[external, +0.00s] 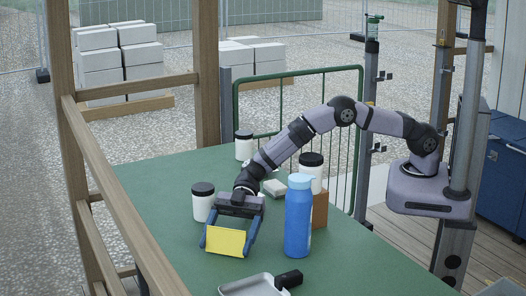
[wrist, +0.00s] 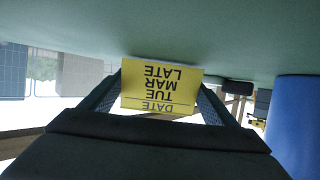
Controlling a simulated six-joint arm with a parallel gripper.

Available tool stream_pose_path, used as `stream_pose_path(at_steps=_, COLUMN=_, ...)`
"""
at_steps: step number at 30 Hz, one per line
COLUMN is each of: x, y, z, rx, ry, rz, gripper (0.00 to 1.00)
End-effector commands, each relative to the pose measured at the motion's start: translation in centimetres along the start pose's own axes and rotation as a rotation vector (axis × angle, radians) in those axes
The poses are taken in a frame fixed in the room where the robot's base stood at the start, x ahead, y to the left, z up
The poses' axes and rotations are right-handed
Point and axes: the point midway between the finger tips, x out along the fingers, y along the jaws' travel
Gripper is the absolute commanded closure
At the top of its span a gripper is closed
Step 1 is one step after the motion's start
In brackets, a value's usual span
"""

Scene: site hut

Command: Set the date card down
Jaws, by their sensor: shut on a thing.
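The date card (external: 225,241) is a yellow rectangle held between the two fingers of my gripper (external: 230,238). In the wrist view the card (wrist: 162,86) shows dark printing that reads DATE, TUE, MAR and LATE, upside down in the picture. My gripper (wrist: 160,100) is shut on the card by its left and right edges. The card is low over the green table (external: 150,222), near the front middle. I cannot tell whether its lower edge touches the table.
A blue bottle (external: 298,222) stands close to the right of my gripper. A white jar with a black lid (external: 203,206) stands just behind on the left. Another jar (external: 311,170), a brown block (external: 320,210) and a far jar (external: 244,149) stand behind.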

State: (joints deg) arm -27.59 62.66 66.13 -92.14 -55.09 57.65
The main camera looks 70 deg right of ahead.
Motion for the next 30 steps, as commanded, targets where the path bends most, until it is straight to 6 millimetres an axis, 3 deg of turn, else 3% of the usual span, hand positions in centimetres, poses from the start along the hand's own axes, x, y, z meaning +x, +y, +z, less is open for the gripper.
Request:
stream_pose_path(at_steps=8, x=0.2, y=0.0, z=0.5, rx=0.000, ry=0.000, rz=0.000, gripper=0.40)
stream_pose_path(at_steps=9, x=0.2, y=0.0, z=0.5, rx=-0.001, ry=0.000, rz=0.000, gripper=0.16)
stream_pose_path(at_steps=11, x=0.2, y=0.0, z=0.5, rx=-0.001, ry=0.001, rz=0.000, gripper=0.02)
stream_pose_path(at_steps=12, x=0.2, y=0.0, z=0.5, rx=-0.001, ry=0.001, rz=0.000, gripper=0.00)
stream_pose_path(at_steps=22, x=0.0, y=0.0, z=-0.1, rx=-0.001, ry=0.001, rz=0.001, gripper=0.00)
stream_pose_path(at_steps=30, x=-1.4, y=0.1, z=-3.4, rx=-0.004, ry=0.003, rz=0.002, gripper=0.00)
